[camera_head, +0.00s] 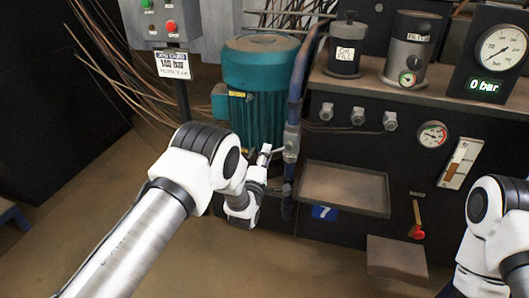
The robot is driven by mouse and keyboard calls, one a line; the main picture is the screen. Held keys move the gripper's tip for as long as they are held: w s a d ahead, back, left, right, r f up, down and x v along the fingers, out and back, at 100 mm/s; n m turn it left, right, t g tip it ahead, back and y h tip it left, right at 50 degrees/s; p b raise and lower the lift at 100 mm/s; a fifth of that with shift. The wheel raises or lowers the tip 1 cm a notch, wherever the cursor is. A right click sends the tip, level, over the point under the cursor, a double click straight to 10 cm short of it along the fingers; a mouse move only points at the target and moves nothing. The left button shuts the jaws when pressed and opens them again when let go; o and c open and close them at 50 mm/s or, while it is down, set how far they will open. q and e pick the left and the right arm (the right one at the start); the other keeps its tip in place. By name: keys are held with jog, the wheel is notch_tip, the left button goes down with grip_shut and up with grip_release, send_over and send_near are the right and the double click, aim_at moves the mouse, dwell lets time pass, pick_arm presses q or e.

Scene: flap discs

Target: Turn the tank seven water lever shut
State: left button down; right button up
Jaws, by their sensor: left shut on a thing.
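The blue plate with a 7 (324,212) is on the dark cabinet front, below a shallow metal tray (343,190). A vertical blue pipe with a metal valve fitting (291,143) runs down to the left of the tray. My left gripper (275,160) is at this fitting, shut on what appears to be the water lever. The gripper hides most of the lever, so its angle cannot be told. My right arm shows at the right edge, but its gripper is out of view.
A teal motor (258,88) stands close behind my left gripper. A red-handled lever (416,220) hangs on the cabinet front to the right. The gauge box (489,55) reads 0 bar. Loose cables hang at the left; the floor at the lower middle is open.

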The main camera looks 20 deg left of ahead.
pick_arm(q)
jog(key=shift+f, duration=0.15)
jog(key=c, duration=0.8)
grip_release()
jog(key=shift+d, duration=0.1)
jog(key=shift+s, duration=0.1)
jog(key=s+f, duration=0.2)
jog(key=s, duration=0.9)
jog(key=shift+s+a+f, duration=0.15)
jog(key=shift+s+a, duration=0.05)
jog(key=shift+s, duration=0.1)
